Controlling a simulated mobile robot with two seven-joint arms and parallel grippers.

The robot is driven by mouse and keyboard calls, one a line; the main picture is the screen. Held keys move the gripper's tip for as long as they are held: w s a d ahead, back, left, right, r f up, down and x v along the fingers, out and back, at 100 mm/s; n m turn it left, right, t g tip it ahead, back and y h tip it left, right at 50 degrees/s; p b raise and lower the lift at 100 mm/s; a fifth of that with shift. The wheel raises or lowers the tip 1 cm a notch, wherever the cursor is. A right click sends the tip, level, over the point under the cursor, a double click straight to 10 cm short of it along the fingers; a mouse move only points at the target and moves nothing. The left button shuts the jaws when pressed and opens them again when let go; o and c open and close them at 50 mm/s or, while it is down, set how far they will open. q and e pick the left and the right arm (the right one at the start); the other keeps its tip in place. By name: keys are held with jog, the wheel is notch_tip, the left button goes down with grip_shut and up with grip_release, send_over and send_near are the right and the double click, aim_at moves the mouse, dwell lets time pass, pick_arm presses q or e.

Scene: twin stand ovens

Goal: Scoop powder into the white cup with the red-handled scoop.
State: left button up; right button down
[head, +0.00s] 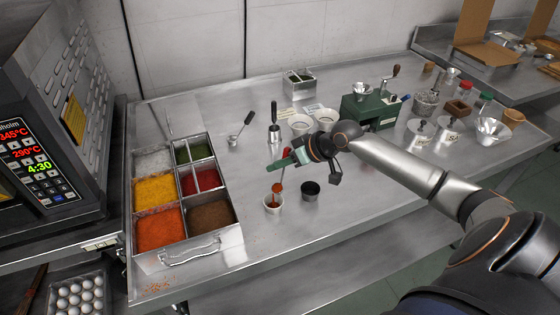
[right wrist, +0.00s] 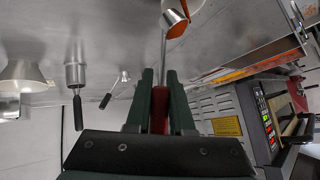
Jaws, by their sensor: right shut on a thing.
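My right gripper (head: 287,162) is shut on the red handle (right wrist: 160,106) of the scoop. The scoop's small metal bowl shows in the right wrist view (right wrist: 172,22) with orange-red powder in it. In the head view the powder-filled bowl (head: 277,187) hangs just above the white cup (head: 273,209); I cannot tell whether they touch. Some orange-red powder shows inside the cup. The steel powder tray (head: 202,249) on the left has compartments of white, green, yellow, red, orange and brown powder. My left gripper is not in view.
A dark metal cup (head: 310,194) stands just right of the white cup. A green box (head: 371,112), bowls and jars crowd the back right. An oven (head: 50,120) stands left.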

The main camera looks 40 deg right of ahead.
jog(key=s+a+n+t+h+b, duration=0.2)
jog(key=a+n+t+h+b, duration=0.2)
jog(key=a+n+h, duration=0.2)
jog(key=shift+s+a+h, duration=0.3)
jog(key=shift+a+h, duration=0.95)
jog(key=shift+h, duration=0.95)
dwell(1.0)
jog(key=shift+r+n+t, duration=0.1)
jog(key=shift+n+t, duration=0.2)
jog(key=shift+r, duration=0.1)
dwell(0.7)
